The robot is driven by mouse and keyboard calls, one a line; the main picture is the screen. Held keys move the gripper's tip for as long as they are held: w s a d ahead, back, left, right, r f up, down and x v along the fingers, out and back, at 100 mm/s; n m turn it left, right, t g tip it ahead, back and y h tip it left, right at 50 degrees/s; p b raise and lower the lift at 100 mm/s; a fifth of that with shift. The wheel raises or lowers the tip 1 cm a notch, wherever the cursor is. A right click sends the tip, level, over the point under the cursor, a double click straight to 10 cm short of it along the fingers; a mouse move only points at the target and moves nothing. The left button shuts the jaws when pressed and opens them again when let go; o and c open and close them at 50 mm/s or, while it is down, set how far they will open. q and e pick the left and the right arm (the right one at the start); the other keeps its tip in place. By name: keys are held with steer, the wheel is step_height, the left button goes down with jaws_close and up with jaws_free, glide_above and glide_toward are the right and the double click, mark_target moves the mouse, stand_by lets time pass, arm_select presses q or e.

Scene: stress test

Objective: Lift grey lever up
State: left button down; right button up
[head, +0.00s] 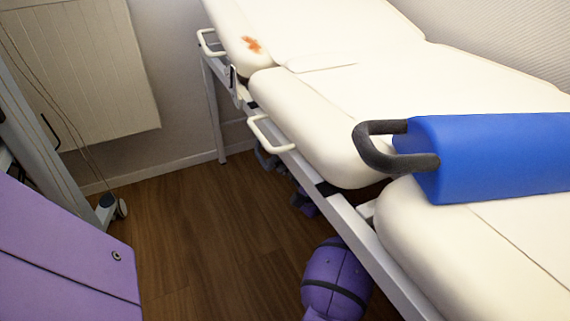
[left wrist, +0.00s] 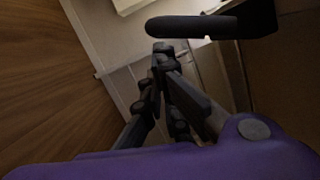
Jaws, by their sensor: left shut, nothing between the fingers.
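In the left wrist view, a dark bar (left wrist: 192,27) runs across the top and joins a darker block at the right. I cannot tell whether this is the grey lever. My left gripper (left wrist: 163,50) is shut and empty, its fingertips appearing just below the left part of the bar; contact cannot be judged. In the head view my purple arm passes beneath the padded couch (head: 345,90), and its far end is largely hidden by the couch edge. A dark grey looped handle (head: 375,150) is on the end of a blue cushion (head: 490,155). My right gripper is not in view.
White loop handles (head: 268,132) project from the couch's metal side rail (head: 355,230). A small dark bracket (head: 233,82) sits on the rail farther back. A wheeled stand (head: 112,207) and a white radiator (head: 85,70) are at the left. Wooden floor between is clear.

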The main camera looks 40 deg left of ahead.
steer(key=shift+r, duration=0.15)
arm_select(q)
steer(key=shift+s+f+m+p, duration=0.1)
steer(key=shift+s+m+p, duration=0.15)
steer(key=shift+m+p, duration=0.4)
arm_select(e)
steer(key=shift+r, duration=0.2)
